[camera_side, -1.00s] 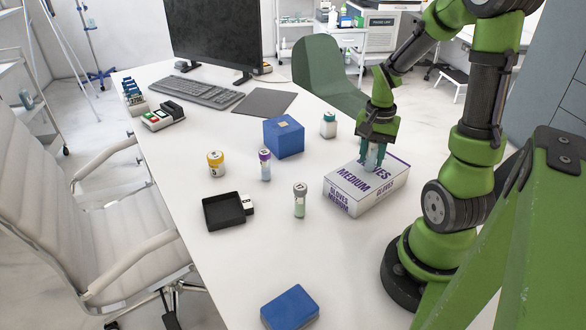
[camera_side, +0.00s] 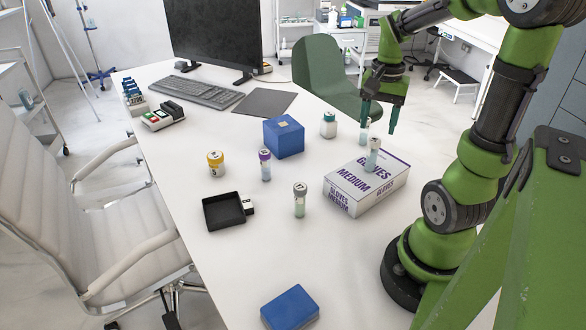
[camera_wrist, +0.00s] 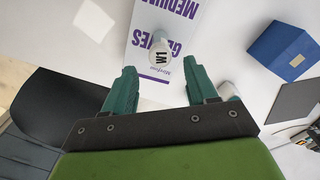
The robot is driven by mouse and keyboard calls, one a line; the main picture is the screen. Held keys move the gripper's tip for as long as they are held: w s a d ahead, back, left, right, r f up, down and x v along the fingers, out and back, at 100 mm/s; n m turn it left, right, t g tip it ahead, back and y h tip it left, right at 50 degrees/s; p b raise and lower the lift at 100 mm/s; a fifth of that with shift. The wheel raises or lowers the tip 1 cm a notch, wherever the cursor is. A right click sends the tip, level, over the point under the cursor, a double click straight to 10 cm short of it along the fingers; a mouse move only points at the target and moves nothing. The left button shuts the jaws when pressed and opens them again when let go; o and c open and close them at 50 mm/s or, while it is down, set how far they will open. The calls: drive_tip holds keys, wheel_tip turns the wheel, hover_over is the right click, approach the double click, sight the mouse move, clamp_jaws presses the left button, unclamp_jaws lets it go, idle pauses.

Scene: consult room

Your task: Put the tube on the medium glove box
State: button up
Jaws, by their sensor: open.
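The medium glove box (camera_side: 345,196) is white with purple lettering and lies flat on the desk; it also shows in the wrist view (camera_wrist: 146,18). A tube (camera_side: 373,156) with a grey cap stands upright on top of it. From above, its cap reads W1 in the wrist view (camera_wrist: 158,57). My gripper (camera_side: 378,128) is open and empty, above and behind this tube, apart from it. In the wrist view its open fingers (camera_wrist: 160,68) lie either side of the cap.
A grey-capped tube (camera_side: 300,201) and a purple-capped tube (camera_side: 265,165) stand left of the box. The front desk is clear around a blue block (camera_side: 289,307).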

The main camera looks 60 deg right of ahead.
wheel_tip(320, 180, up, 2)
drive_tip(key=shift+r, duration=0.1)
drive_tip(key=w+a+r+n+t+y, duration=0.1)
drive_tip(key=a+r+n+t, duration=0.1)
drive_tip(key=a+n, duration=0.4)
drive_tip(key=w+a+r+n+t+y, duration=0.1)
drive_tip(key=a+n+t, duration=0.4)
drive_tip(key=a, duration=1.1)
drive_tip(key=shift+w+r+n, duration=0.35)
drive_tip(key=shift+r+n, duration=0.05)
drive_tip(key=shift+r, duration=0.25)
